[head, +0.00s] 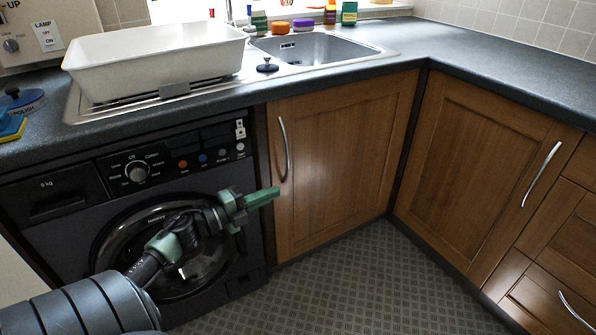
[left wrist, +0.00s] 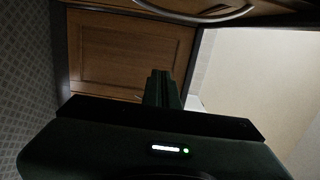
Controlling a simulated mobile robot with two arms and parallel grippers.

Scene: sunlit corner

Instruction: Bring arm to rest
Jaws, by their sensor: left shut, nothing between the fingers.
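My left gripper (head: 262,197) reaches in from the lower left in the head view, in front of the dark washing machine (head: 60,235). Its green fingers are closed together with nothing between them and point right toward the wooden cabinet door (head: 340,150). I cannot tell how far they are from the door. In the left wrist view the closed fingers (left wrist: 161,88) show in the middle, with a wooden cabinet panel (left wrist: 125,50) behind them. My right gripper is not in view.
A white basin (head: 160,60) stands on the steel drainer left of the sink (head: 315,48). Bottles and sponges line the sink's back. The dark worktop (head: 490,65) turns the corner to the right. The patterned floor (head: 370,285) is clear. Curved metal handles (head: 284,150) stick out from the doors.

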